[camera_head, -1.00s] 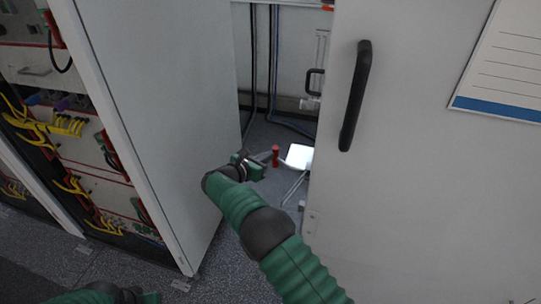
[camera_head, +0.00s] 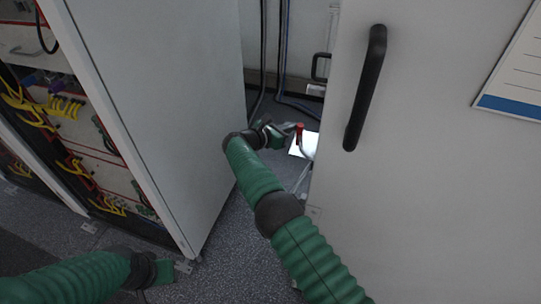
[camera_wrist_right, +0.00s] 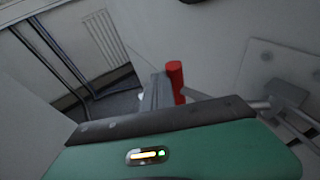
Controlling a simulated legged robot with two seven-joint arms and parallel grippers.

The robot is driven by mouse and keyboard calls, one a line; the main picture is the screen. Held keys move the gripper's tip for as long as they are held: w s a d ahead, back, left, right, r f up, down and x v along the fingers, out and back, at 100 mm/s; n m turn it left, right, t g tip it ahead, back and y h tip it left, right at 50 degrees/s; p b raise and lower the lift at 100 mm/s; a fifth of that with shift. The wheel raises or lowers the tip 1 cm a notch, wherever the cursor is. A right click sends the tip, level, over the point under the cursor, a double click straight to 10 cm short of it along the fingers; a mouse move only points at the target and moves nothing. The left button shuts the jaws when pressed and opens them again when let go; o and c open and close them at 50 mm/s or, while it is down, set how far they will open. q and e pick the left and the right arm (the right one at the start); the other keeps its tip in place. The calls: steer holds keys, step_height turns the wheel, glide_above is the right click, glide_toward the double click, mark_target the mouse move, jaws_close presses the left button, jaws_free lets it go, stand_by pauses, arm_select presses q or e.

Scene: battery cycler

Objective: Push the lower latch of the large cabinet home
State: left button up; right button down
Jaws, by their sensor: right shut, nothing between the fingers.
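The large cabinet (camera_head: 430,180) is the pale one on the right, with a long black door handle (camera_head: 366,88). A red-tipped latch lever (camera_head: 299,132) stands out low beside its left edge. The red tip also shows in the right wrist view (camera_wrist_right: 175,82). My right gripper (camera_head: 288,128) is shut and empty, with its fingers at the left side of the red tip. In the wrist view the fingers (camera_wrist_right: 153,92) overlap the red tip's left side; I cannot tell whether they touch. My left gripper (camera_head: 167,271) is low at the left, its jaws unclear.
A grey panel (camera_head: 150,110) stands left of my right arm, beside a rack with yellow cables (camera_head: 65,115). Dark cables (camera_head: 284,50) run down the back wall. A bright white patch (camera_head: 297,146) lies behind the lever.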

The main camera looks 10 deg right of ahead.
mark_target(299, 125)
steer(key=shift+w+d, duration=0.15)
steer(key=shift+d, duration=0.7)
steer(key=shift+w+d, duration=0.1)
steer(key=shift+d, duration=0.75)
steer(key=shift+a, duration=0.1)
